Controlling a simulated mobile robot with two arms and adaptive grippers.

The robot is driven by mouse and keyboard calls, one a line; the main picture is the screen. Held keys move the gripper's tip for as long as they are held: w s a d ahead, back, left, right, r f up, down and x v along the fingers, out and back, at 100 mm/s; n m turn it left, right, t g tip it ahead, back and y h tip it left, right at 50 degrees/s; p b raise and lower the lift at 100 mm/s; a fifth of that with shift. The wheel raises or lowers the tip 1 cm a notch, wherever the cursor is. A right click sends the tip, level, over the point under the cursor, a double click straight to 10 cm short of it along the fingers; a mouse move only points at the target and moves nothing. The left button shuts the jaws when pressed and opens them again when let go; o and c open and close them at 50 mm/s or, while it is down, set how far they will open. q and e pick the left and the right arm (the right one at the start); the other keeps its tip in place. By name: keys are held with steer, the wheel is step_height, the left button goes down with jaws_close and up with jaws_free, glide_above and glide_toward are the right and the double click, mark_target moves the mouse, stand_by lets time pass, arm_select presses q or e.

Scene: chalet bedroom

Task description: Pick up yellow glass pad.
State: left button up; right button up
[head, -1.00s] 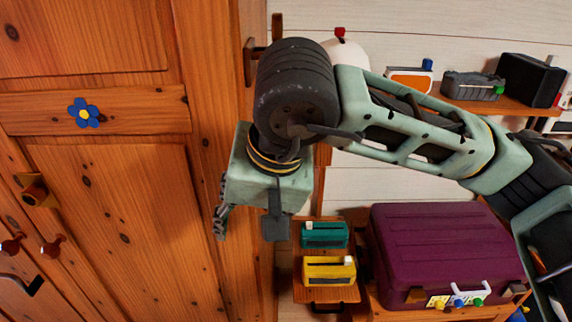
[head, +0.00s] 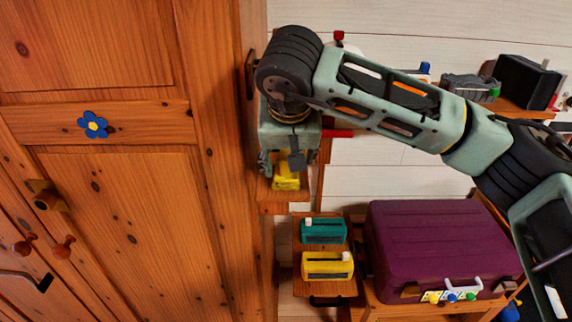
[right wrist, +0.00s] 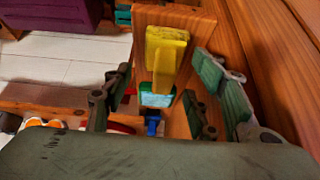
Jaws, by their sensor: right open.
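A yellow piece (head: 286,178), which I take as the yellow glass pad, sits on a small wooden shelf beside the wardrobe in the head view. My right gripper (head: 284,160) is just above it, pointing down, and partly covers it. In the right wrist view the yellow piece (right wrist: 165,45) has a wide block and a narrower part. It shows between the open fingers of the right gripper, toward the upper part of the picture. No contact with the fingers is visible. My left gripper is not in view.
The wooden wardrobe (head: 120,200) stands close to the left of the gripper. A teal box (head: 323,231) and a yellow box (head: 320,267) sit on lower shelves beside a purple case (head: 440,245). A green-and-blue item (right wrist: 157,96) lies near the yellow piece.

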mark_target(289, 152)
steer(key=shift+w+r+p, duration=0.2)
steer(key=shift+w+p, duration=0.15)
steer(key=shift+w, duration=0.6)
steer(key=x, duration=0.3)
steer(key=shift+f, duration=0.25)
steer(key=c, duration=1.3)
steer(key=shift+o, duration=0.2)
